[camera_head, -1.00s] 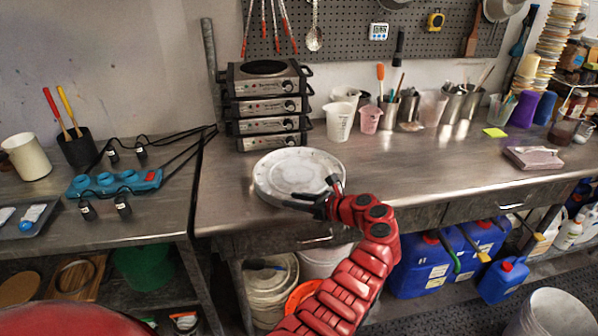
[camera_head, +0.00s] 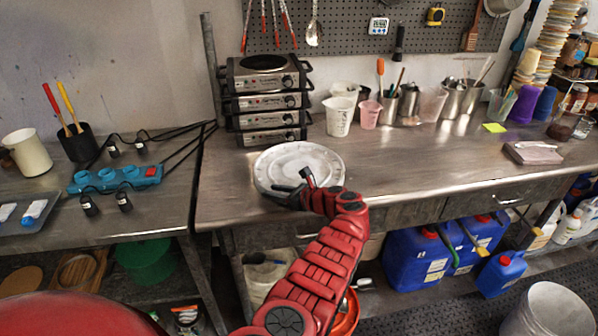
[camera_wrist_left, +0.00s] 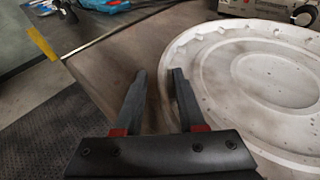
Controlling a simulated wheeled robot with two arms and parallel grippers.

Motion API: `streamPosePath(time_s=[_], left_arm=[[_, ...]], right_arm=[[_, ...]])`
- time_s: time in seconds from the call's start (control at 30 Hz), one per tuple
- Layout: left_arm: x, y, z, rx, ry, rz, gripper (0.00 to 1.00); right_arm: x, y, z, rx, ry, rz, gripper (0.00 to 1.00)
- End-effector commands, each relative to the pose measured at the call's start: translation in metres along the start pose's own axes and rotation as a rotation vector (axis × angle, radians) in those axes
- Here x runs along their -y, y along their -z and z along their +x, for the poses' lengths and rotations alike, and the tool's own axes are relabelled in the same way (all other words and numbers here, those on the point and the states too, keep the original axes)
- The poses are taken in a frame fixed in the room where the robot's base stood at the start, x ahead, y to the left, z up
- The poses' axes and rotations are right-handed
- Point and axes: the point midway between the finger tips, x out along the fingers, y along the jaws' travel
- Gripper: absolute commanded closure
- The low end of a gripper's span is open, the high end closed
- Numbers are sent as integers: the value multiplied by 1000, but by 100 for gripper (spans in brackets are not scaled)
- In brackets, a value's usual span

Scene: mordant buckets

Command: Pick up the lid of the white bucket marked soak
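A round white lid (camera_head: 312,160) lies flat on the metal bench, in front of the stacked hot plates. No marking is readable on it. My left gripper (camera_head: 290,181) is at the lid's near left edge. In the left wrist view my left gripper (camera_wrist_left: 158,74) is open with nothing held. Its right finger overlaps the rim of the lid (camera_wrist_left: 215,45) and its left finger is over bare bench. I cannot tell whether they touch. A pale bucket (camera_head: 262,275) stands under the bench, partly hidden by my arm. My right gripper is not in view.
Stacked hot plates (camera_head: 266,100) stand behind the lid. White and pink beakers (camera_head: 339,117) and tool cups stand at the back. Blue jugs (camera_head: 415,262) are below the bench.

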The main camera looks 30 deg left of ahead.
Motion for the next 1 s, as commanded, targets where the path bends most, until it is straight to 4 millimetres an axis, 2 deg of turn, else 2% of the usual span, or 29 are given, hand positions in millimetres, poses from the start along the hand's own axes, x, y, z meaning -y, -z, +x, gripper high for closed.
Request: streamPosePath(time_s=[0.13,0.33,1.0], left_arm=[[0,0,0,0,1,0,63],[0,0,-1,0,1,0,99],[1,-1,-1,1,2,0,100]], right_arm=[[0,0,0,0,0,0,54],[0,0,0,0,0,0,54],[0,0,0,0,0,0,54]])
